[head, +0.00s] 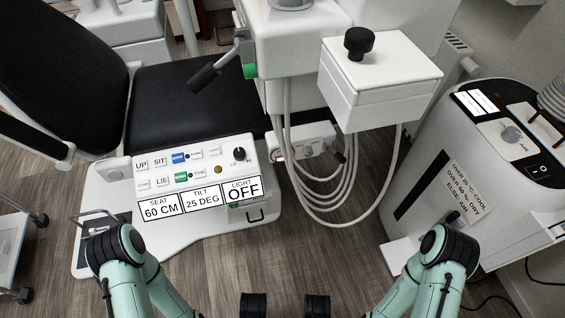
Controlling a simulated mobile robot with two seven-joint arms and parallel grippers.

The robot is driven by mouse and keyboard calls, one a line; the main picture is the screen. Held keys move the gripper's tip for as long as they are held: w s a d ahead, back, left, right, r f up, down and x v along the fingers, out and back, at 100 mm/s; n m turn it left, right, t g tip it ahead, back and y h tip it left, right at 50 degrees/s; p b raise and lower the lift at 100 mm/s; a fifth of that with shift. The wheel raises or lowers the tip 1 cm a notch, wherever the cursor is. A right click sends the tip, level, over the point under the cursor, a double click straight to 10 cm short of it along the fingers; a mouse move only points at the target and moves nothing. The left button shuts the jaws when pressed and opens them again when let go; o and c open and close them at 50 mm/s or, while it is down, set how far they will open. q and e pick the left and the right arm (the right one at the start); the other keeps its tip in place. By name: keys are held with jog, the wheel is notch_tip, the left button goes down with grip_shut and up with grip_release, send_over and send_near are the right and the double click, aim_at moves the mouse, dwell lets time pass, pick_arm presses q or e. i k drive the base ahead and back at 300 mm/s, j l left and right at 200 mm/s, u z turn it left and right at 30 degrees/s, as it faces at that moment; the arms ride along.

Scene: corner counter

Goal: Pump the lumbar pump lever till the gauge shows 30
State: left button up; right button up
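A lever with a black grip (207,76) sticks out to the left of the white column, over the black seat; I cannot tell whether it is the lumbar pump lever. A white unit (304,142) below the column carries a small round face, too small to read, so I cannot tell whether it is the gauge. No reading of 30 is legible. Two black ribbed pieces at the bottom edge, one left (253,305) and one right (317,305), look like parts of my left and right grippers. They are cut off, apart from everything, and their fingers are hidden.
A control panel (198,160) reads SEAT 60 CM, TILT 25 DEG, LIGHT OFF. A white box (381,75) with a black knob (358,42) juts out at upper center-right. Pale hoses (330,221) hang below it. A white machine (440,165) stands right. Wood floor lies open between.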

aim_at(338, 157)
jog(key=i+l+u, duration=0.2)
jog(key=i+l, duration=0.15)
jog(key=i+l+u, duration=0.25)
jog(key=l, duration=0.3)
jog(key=i+j, duration=0.05)
